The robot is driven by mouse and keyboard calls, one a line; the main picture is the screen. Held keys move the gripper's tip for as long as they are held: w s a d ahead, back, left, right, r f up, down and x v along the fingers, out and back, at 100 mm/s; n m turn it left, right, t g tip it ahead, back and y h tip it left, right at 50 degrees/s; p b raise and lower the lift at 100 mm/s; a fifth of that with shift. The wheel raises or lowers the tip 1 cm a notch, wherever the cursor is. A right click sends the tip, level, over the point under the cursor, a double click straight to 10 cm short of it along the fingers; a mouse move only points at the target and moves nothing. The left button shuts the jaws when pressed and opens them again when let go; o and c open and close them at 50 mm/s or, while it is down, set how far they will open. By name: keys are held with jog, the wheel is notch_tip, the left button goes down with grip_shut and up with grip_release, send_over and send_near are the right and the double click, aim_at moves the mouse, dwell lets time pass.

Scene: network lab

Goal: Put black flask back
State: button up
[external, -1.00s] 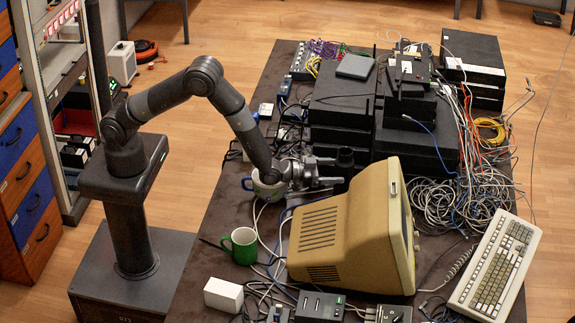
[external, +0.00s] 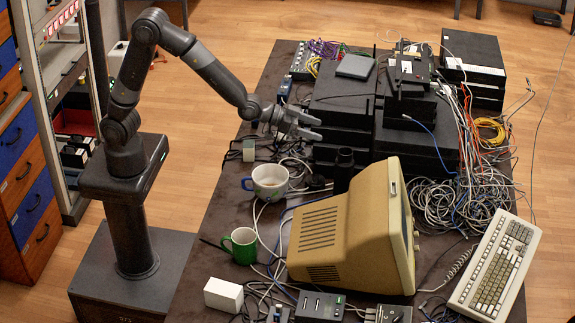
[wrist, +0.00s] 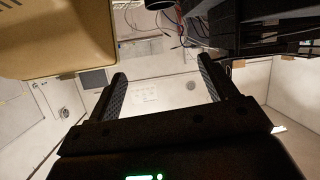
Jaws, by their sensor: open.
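A black flask (external: 344,170) stands upright on the brown table, between the old beige monitor and the stacked black boxes in the external view. My gripper (external: 316,128) is raised above and behind the flask, close to the front of the black boxes. Its two fingers are apart with nothing between them. In the wrist view my gripper (wrist: 163,85) also shows spread, empty fingers. A dark round shape at the top of the wrist view may be the flask, but I cannot tell.
A white and blue mug (external: 268,183) and a green mug (external: 242,246) stand left of the beige monitor (external: 350,235). Stacked black boxes (external: 340,110) stand behind. Tangled cables (external: 450,195) and a keyboard (external: 495,265) lie at the right.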

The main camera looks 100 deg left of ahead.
jog(key=s+r+m+g, duration=0.1)
jog(key=s+r+g, duration=0.1)
jog(key=s, duration=1.2)
jog(key=s+r+g+h, duration=0.1)
jog(key=s+r+g, duration=0.1)
jog(key=s, duration=1.1)
jog(key=s+r+m+g, duration=0.1)
jog(key=s+g, duration=0.3)
jog(key=s, duration=1)
jog(key=shift+s+d+r+m+h, duration=0.3)
jog(key=shift+s+d+r+h, duration=0.1)
jog(key=shift+r, duration=0.5)
